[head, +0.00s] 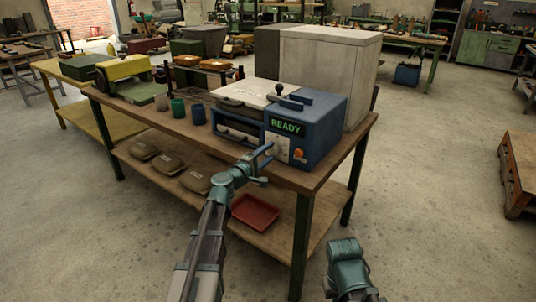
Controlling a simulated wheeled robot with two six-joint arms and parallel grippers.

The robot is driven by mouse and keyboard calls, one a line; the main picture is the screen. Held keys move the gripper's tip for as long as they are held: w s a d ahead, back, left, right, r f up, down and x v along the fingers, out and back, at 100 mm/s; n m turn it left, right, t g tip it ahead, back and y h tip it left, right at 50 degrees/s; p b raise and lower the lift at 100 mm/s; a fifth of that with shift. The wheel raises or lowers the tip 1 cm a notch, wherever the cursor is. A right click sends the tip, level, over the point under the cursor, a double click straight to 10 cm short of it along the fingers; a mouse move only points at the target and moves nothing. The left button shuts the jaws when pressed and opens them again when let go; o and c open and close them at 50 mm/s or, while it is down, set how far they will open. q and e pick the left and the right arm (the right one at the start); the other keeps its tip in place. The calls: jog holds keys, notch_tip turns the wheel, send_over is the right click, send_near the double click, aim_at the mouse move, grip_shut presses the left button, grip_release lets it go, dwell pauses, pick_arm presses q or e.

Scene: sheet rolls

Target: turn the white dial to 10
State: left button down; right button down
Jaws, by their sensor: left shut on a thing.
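The blue machine (322,132) stands near the right end of the workbench, with a green "READY" display on its front. Below the display is a pale panel with the white dial (283,149) and an orange knob beside it. My left gripper (270,152) reaches up to this panel and is shut on the white dial. The gripper partly covers the dial, and its setting is too small to read. A teal part of my right arm shows at the bottom; its gripper fingers do not show.
The wooden workbench (338,168) carries a large grey cabinet (335,75) behind the machine. Several cups (178,107) stand to the left. The lower shelf holds a red tray (255,212) and several brown rolls or pouches (195,180).

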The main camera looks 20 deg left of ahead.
pick_arm(q)
jog(key=m, duration=0.4)
jog(key=shift+m, duration=0.3)
jog(key=shift+s+m, duration=0.1)
jog(key=shift+m, duration=1.9)
jog(key=shift+d+m, duration=0.1)
jog(key=shift+m, duration=0.2)
jog(key=shift+c, duration=1.5)
grip_release()
jog(key=v, duration=1.3)
jog(key=shift+s, duration=0.35)
